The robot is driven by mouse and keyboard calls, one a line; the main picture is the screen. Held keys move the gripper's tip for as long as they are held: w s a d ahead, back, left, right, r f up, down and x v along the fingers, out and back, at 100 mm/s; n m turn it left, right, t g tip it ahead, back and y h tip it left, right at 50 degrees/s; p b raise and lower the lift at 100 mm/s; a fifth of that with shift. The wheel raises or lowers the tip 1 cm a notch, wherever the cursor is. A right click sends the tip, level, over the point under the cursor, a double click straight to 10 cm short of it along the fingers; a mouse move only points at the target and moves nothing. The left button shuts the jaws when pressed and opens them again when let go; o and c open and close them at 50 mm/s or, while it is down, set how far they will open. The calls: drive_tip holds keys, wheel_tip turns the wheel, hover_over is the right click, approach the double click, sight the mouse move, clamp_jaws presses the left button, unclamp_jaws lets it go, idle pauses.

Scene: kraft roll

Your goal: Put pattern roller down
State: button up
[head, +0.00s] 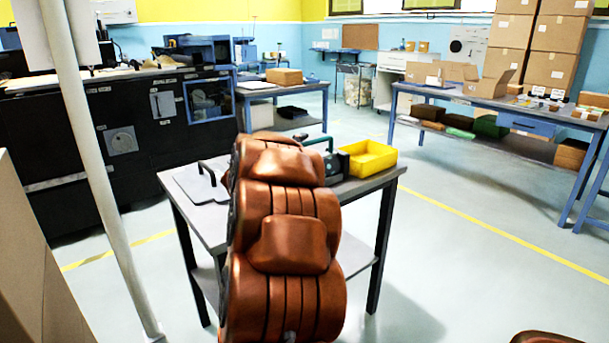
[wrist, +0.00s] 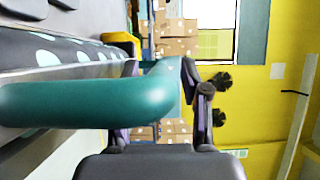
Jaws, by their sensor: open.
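The pattern roller shows in the head view as a dark body (head: 335,166) with a teal handle, on the table (head: 348,190) just left of a yellow bin. It appears to rest on the tabletop; its lower edge is partly hidden. In the wrist view, turned sideways, its grey cylinder with pale dots (wrist: 62,52) lies at the left. The teal handle (wrist: 90,102) crosses in front of my gripper (wrist: 162,108). My gripper is open, with the handle's end between or just before its fingers. My copper arm hides the gripper in the head view.
The yellow bin (head: 368,158) stands close at the roller's right. A flat grey plate with a handle (head: 203,185) lies on the table's left. A pale post (head: 95,150) rises left of the table. Open floor (head: 470,270) lies to the right.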

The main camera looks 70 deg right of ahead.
drive_tip(key=shift+c, duration=0.2)
clamp_jaws()
drive_tip(key=shift+r, duration=0.1)
idle(0.5)
